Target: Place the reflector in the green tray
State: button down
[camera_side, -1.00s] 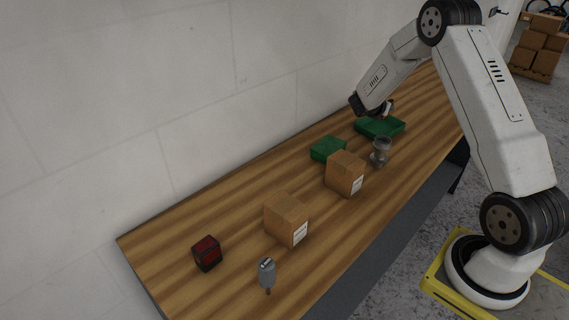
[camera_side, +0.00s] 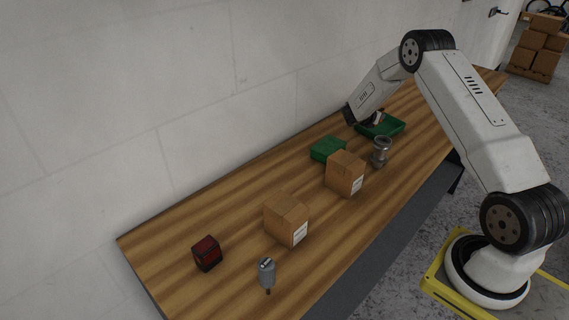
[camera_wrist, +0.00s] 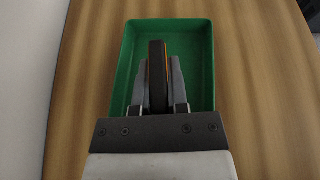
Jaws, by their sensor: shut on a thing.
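In the wrist view my gripper (camera_wrist: 159,85) is shut on the reflector (camera_wrist: 157,62), a thin dark disc seen edge-on with a bit of orange at its side. Behind it lies the green tray (camera_wrist: 207,40), so the reflector appears over the tray's inside. Whether it touches the tray floor cannot be told. In the side view my gripper (camera_side: 366,123) is low at the left end of the green tray (camera_side: 396,129). The reflector is not clearly visible there.
A smaller green box (camera_side: 326,150), a grey metal part (camera_side: 381,152) and a cardboard box (camera_side: 344,174) stand near the tray. Further forward are another cardboard box (camera_side: 286,219), a red and black block (camera_side: 207,254) and a grey cylinder tool (camera_side: 267,273). A wall runs along the back.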

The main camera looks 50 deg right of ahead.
jog(key=shift+f, duration=1.4)
jog(key=shift+f, duration=0.15)
jog(key=c, duration=0.6)
grip_release()
jog(key=shift+c, duration=0.2)
jog(key=shift+r, duration=0.2)
jog(key=v, duration=1.2)
jog(key=shift+a+f, duration=0.1)
